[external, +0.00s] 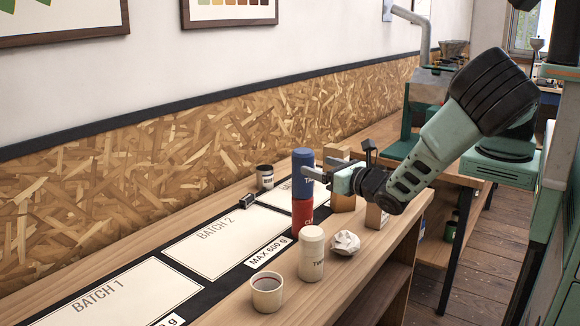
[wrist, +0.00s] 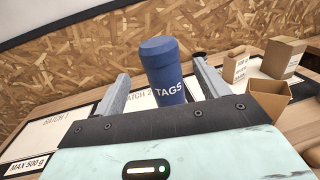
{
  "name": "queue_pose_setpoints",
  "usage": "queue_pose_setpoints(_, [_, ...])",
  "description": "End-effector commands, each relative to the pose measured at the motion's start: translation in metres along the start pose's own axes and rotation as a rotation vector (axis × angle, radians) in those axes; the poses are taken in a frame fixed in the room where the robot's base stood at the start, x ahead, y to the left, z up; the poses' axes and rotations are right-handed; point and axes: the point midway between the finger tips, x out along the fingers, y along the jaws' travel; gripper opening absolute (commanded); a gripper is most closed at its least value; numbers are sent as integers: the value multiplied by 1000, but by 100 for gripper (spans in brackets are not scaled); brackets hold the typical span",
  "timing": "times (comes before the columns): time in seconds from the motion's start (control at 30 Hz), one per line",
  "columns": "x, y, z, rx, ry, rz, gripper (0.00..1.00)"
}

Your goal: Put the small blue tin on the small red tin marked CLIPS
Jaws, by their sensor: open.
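The blue tin (external: 303,158), marked TAGS in the wrist view (wrist: 166,75), stands upright directly on top of the red tin (external: 302,216). Their edges look lined up in the external view. Only part of the red tin's lettering shows, and the red tin is hidden in the wrist view. My gripper (external: 312,174) is at the height of the blue tin, reaching in from the right. In the wrist view its two fingers (wrist: 163,88) are spread, one on each side of the blue tin, with gaps visible. The gripper is open.
A cream tin (external: 312,257), a cup of dark liquid (external: 267,294) and crumpled paper (external: 345,242) stand near the front edge. Cardboard boxes (external: 343,199) are close behind my gripper. A dark labelled tin (external: 265,179) and a small black object (external: 247,202) are farther back. The BATCH 1 card (external: 120,296) is clear.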

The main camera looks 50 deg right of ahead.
Motion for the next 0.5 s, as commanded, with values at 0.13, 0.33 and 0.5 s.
queue_pose_setpoints(0.13, [-9, -4, -6, 40, 41, -16, 74])
queue_pose_setpoints(0.33, [-27, -16, -61, 463, 432, -197, 74])
queue_pose_setpoints(0.5, [-80, 2, -84, 985, 850, -516, 74])
